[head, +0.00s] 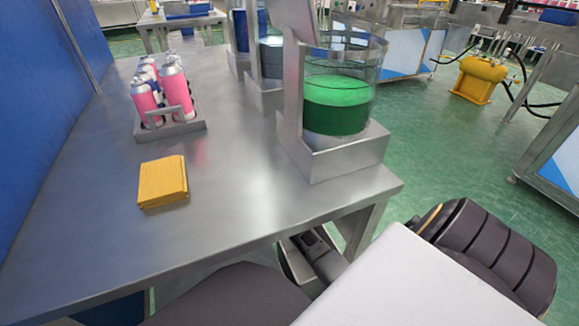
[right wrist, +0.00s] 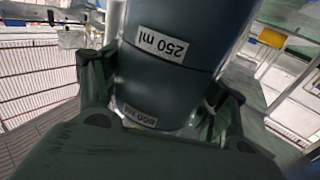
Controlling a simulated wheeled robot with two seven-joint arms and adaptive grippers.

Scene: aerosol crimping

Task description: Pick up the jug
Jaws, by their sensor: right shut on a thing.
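The jug (right wrist: 165,85) fills the middle of the right wrist view. It is a dark grey-green vessel with a white "250 ml" label and a second, partly hidden label nearer the gripper. My right gripper (right wrist: 160,100) is shut on the jug, with one finger on each side of it. The jug's top and bottom ends are not clearly seen. I cannot make out the jug or my right gripper in the head view. My left gripper is in neither view.
A steel table (head: 235,215) carries a yellow block (head: 162,182), a rack (head: 172,131) of pink cans and a clear tank of green liquid (head: 338,105) on a metal stand (head: 345,155). The table's front middle is clear. A yellow machine (head: 478,78) stands on the green floor (head: 440,145).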

